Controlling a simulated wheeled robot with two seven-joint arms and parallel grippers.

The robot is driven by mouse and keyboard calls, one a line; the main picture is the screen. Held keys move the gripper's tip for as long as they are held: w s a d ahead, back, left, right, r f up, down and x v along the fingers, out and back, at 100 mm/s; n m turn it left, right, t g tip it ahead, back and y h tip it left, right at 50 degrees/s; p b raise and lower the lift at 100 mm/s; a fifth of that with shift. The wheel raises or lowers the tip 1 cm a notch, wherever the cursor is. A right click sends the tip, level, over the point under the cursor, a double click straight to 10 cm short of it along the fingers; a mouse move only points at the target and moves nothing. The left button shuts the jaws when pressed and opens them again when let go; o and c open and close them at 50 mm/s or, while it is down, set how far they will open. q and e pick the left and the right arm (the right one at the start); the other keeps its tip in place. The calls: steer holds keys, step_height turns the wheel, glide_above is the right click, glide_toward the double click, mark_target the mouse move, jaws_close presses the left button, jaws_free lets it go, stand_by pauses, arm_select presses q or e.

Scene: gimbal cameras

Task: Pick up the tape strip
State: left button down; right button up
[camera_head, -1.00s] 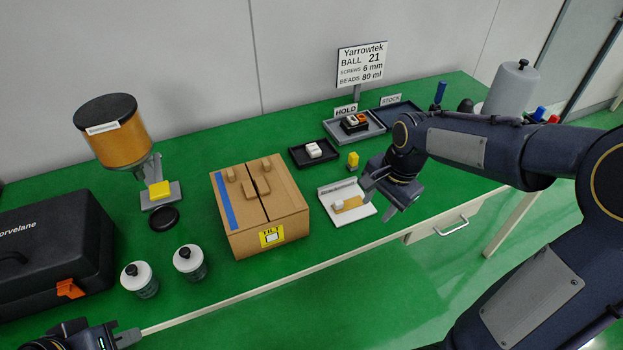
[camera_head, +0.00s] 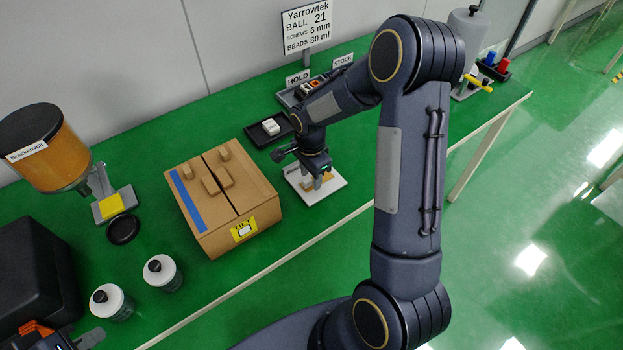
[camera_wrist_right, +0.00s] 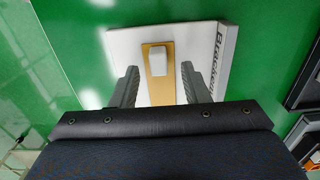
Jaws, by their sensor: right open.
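The tan tape strip (camera_wrist_right: 158,88) lies on a white plate (camera_wrist_right: 125,42) with dark lettering along its raised edge. A small white block sits on the strip's far end in the right wrist view. My right gripper (camera_wrist_right: 160,68) is open, with one finger on each side of the strip, pointing down at it. In the head view the right gripper (camera_head: 316,182) is over the plate and hides much of the strip (camera_head: 305,183). I cannot tell its height above the plate. My left gripper (camera_head: 88,340) is only partly in view at the bottom left.
A cardboard box (camera_head: 222,200) stands left of the plate. A black tray (camera_head: 262,134) with a white block lies behind, near the HOLD tray (camera_head: 287,98). Two white-capped bottles (camera_head: 162,272) and a dispenser (camera_head: 60,165) stand further left. The table's front edge is close to the plate.

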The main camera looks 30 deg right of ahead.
steer(key=shift+f, duration=0.15)
jaws_close()
stand_by(0.4)
